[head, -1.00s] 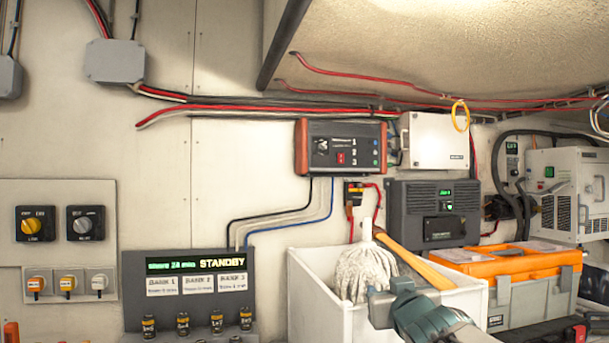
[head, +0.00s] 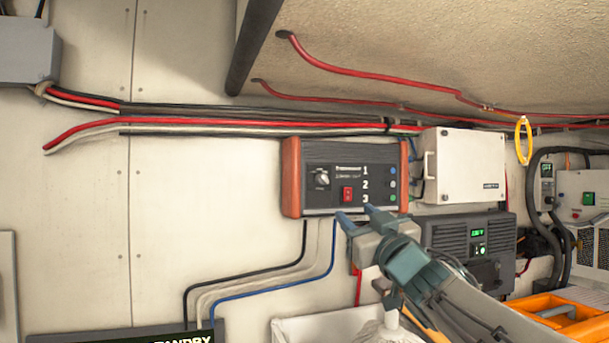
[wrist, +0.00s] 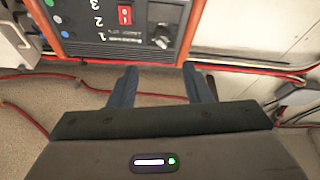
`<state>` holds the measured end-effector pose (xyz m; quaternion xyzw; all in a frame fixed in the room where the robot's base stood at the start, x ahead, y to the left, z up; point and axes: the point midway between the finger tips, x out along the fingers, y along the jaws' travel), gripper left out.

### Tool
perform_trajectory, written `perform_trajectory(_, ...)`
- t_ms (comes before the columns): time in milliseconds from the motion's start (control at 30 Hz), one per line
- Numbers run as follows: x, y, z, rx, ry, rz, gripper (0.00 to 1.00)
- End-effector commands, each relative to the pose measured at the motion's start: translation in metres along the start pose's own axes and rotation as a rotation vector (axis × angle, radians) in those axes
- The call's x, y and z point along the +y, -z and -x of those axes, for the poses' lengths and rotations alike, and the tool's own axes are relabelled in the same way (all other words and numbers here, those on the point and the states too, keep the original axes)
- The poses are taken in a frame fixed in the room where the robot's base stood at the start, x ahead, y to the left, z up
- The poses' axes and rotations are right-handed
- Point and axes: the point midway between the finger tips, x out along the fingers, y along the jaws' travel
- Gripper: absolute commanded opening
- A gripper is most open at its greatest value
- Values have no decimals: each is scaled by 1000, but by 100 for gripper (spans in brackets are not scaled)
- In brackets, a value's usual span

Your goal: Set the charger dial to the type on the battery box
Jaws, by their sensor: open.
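The charger (head: 345,155), a dark panel with orange-red end caps, is fixed to the wall. Its dial (head: 321,178), a pale knob on a dark plate, is left of a red switch (head: 347,194) and the numbers 1, 2, 3. The wrist view shows the charger inverted, with the dial (wrist: 160,38) at its lower right. My gripper (head: 357,212) is open and empty, at the charger's lower edge in the head view. In the wrist view its fingers (wrist: 160,88) are apart and point toward the dial, without touching it. I cannot identify a battery box or read its type.
A white wall box (head: 463,165) is right of the charger, with a dark unit with a green display (head: 455,235) below it. Red and black cables (head: 250,122) run above. Thin cables (head: 270,238) hang below the charger. A white bin (head: 300,328) stands underneath.

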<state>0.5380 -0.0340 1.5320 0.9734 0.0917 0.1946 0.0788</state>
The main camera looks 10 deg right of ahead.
Motion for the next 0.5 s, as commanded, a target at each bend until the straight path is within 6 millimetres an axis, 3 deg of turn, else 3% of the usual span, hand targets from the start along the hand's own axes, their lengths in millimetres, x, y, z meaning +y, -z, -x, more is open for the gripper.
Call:
perform_trajectory(267, -2, 8, -20, 13, 13, 1, 44)
perform_trajectory(500, 0, 9, -65, 10, 10, 2, 44)
